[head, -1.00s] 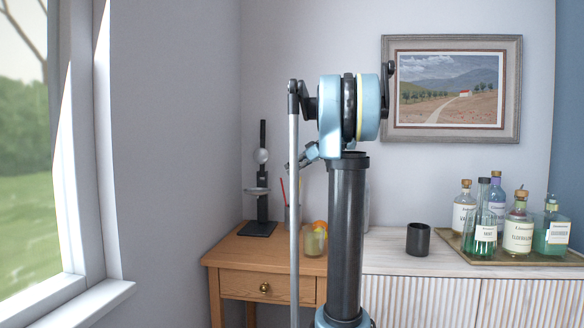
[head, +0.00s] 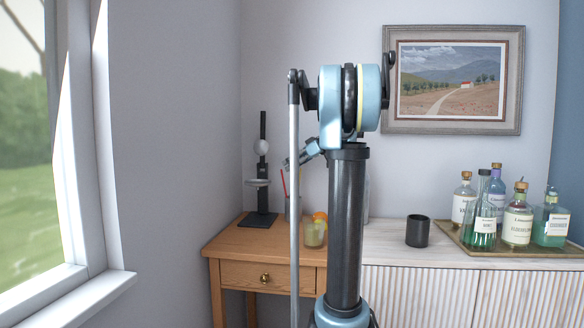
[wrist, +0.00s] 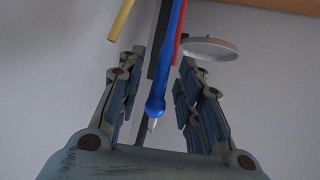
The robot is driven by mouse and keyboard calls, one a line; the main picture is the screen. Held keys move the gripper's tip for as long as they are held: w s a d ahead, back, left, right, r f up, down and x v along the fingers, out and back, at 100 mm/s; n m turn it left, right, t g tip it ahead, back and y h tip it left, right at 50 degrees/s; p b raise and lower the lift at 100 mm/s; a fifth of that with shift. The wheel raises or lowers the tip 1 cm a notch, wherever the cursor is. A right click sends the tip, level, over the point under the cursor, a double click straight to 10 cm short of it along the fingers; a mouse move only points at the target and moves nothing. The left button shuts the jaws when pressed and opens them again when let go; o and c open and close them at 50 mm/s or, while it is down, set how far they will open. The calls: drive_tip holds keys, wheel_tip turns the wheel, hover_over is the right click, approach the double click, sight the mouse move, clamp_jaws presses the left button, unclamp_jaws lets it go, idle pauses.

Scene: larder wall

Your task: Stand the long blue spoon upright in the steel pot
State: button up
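A long blue rod with a pale pointed end, likely the blue spoon (wrist: 166,65), runs between the fingers of my gripper (wrist: 161,58) in the wrist view. My gripper's fingers are spread, with a gap on each side of the rod. No spoon bowl shows. A red rod (wrist: 180,32) and a yellow rod (wrist: 122,18) are beside it. In the head view a red stick (head: 284,182) shows at the desk's back, in a container mostly hidden behind my arm. I cannot make out the steel pot for certain.
A black stand (head: 262,190) with a white dish (wrist: 211,48) is close to my gripper. A glass with orange fruit (head: 315,232) stands on the wooden desk (head: 228,243). A black cup (head: 417,231) and a tray (head: 470,247) of bottles stand on the right cabinet.

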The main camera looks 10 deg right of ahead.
drive_tip(key=v, duration=1.2)
idle(0.7)
